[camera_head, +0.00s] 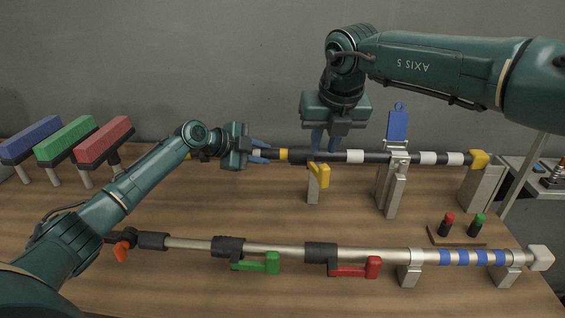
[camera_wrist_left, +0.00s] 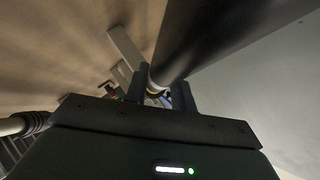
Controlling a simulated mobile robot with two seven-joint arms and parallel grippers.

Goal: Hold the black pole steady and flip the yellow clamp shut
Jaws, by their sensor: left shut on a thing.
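The black pole (camera_head: 367,157), with white bands and yellow parts, runs across the back of the table on metal supports. My left gripper (camera_head: 262,154) is shut on the pole left of the yellow clamp. In the left wrist view the dark pole (camera_wrist_left: 220,35) runs down to the fingers (camera_wrist_left: 165,97). The yellow clamp (camera_head: 322,175) hangs at the front of the pole by a short metal post. My right gripper (camera_head: 326,140) points down just above and behind the pole near the clamp. The gap between its fingers is unclear, and contact cannot be told.
A silver pole (camera_head: 285,251) with green (camera_head: 272,263) and red (camera_head: 373,267) levers lies along the front. A blue tab (camera_head: 398,126) stands above the black pole. Blue, green and red blocks stand at left. A small stand (camera_head: 456,236) holds red and green-topped pegs.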

